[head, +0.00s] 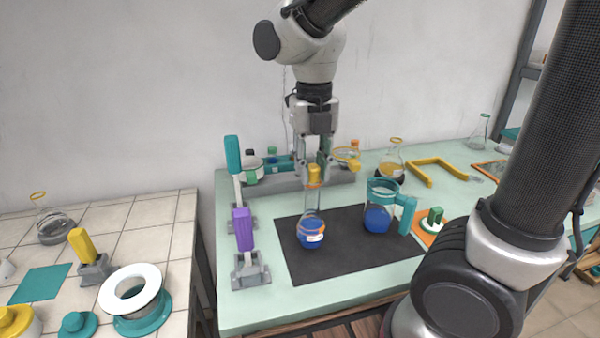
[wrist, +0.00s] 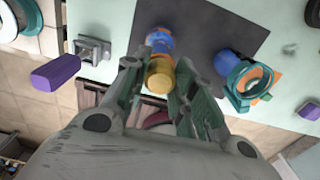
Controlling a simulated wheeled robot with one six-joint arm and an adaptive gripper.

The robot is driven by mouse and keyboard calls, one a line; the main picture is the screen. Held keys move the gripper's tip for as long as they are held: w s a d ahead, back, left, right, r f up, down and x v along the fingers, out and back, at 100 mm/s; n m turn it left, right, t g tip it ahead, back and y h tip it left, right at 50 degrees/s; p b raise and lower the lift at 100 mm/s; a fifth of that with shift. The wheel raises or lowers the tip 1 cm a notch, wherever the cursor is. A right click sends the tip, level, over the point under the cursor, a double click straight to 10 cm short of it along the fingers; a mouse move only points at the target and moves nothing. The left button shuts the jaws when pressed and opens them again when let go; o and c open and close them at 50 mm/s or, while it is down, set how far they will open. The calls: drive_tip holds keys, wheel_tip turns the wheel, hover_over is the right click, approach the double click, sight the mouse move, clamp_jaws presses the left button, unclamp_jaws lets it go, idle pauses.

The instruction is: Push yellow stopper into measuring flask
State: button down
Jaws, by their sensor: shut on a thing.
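The measuring flask (head: 311,236) stands upright on a dark mat with blue liquid in its round body and an orange ring at its neck. It also shows in the wrist view (wrist: 158,40), partly hidden by the stopper and fingers. The yellow stopper (head: 314,174) is right above the flask mouth, in line with the neck; I cannot tell how deep it sits. In the wrist view the yellow stopper (wrist: 160,76) is between the fingertips. My gripper (head: 315,165) points down and is shut on the stopper; it also shows in the wrist view (wrist: 160,72).
A teal-handled jug (head: 380,218) with blue liquid stands right of the flask on the dark mat (head: 350,258). A purple-handled stand (head: 243,230) is at left. A grey rack (head: 285,184) and a yellow-tinted flask (head: 392,160) are behind. The mat's front is clear.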

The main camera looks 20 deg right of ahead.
drive_tip(key=shift+f, duration=0.25)
drive_tip(key=c, duration=1.1)
unclamp_jaws()
drive_tip(key=shift+r, duration=4)
